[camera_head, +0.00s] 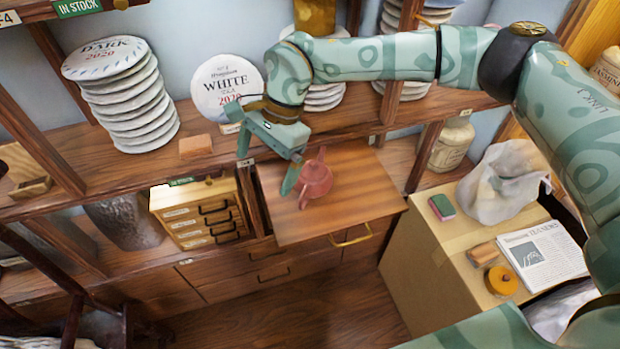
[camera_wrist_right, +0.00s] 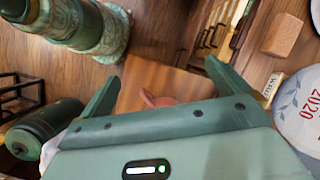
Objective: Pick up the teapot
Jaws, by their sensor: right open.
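The teapot (camera_head: 316,181) is small and reddish-brown and stands on the wooden pull-out board (camera_head: 348,207) of the shelf unit. In the right wrist view, part of the teapot (camera_wrist_right: 162,99) shows between the fingers, with the rest hidden behind the gripper body. My right gripper (camera_head: 268,171) is open and empty, just left of the teapot in the head view. One finger lies close beside the teapot; I cannot tell whether it touches. The right gripper also shows in the wrist view (camera_wrist_right: 160,85). My left gripper is not in view.
A white tea cake (camera_head: 228,86) stands behind the gripper, with a stack of cakes (camera_head: 130,100) to its left. A small drawer cabinet (camera_head: 203,212) sits left of the board. A cardboard box (camera_head: 425,275) with a newspaper (camera_head: 540,255) stands at right.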

